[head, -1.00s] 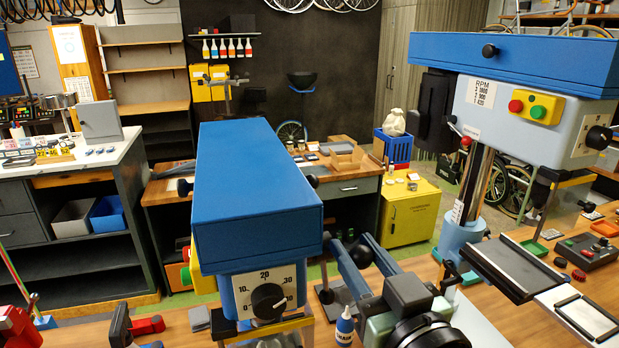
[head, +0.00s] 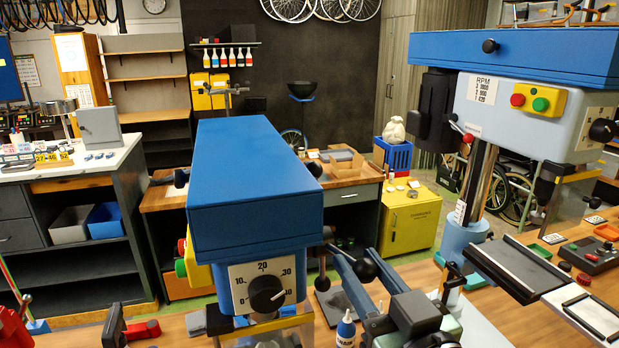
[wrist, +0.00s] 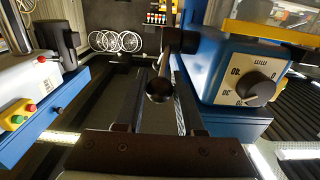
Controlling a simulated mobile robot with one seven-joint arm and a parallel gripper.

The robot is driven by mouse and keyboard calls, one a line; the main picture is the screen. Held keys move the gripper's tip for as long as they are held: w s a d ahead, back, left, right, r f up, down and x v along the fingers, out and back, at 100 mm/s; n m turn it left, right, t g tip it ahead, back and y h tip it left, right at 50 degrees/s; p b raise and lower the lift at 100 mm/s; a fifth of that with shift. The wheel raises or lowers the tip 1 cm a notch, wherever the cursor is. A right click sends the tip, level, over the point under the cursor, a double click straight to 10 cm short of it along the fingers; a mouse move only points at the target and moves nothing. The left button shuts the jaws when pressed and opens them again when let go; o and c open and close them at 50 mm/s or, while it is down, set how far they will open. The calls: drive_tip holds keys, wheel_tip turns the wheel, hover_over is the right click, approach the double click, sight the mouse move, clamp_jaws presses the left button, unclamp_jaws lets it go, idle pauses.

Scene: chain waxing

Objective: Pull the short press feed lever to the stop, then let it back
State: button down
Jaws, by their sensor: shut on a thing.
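The short press (head: 255,165), with a blue top and a depth dial (head: 265,293), stands just ahead; it also shows at the right of the wrist view (wrist: 215,75). Its feed lever ends in a black ball knob (head: 363,271), to the right of the press head. In the wrist view the ball knob (wrist: 159,89) sits between the fingers, with the rod leading up to a dark hub (wrist: 181,41) on the press side. My gripper (head: 357,250) is shut on the knob; it also shows in the wrist view (wrist: 153,90). The exact finger contact is hard to see.
A taller press (head: 540,100) stands to the right, with a red-knobbed lever (head: 467,138) and a dark table (head: 518,267). A small blue-and-white bottle (head: 345,328) stands close beside my gripper. A red and black clamp-like tool (head: 140,330) lies at front left.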

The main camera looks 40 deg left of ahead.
drive_tip(key=shift+f, duration=0.4)
drive_tip(key=shift+s+d+f+b, duration=0.1)
drive_tip(key=shift+f+b, duration=0.55)
drive_tip(key=shift+b, duration=0.2)
drive_tip(key=shift+f+b, duration=0.7)
drive_tip(key=shift+b, duration=0.1)
drive_tip(key=shift+f+b, duration=0.6)
drive_tip(key=shift+b, duration=0.05)
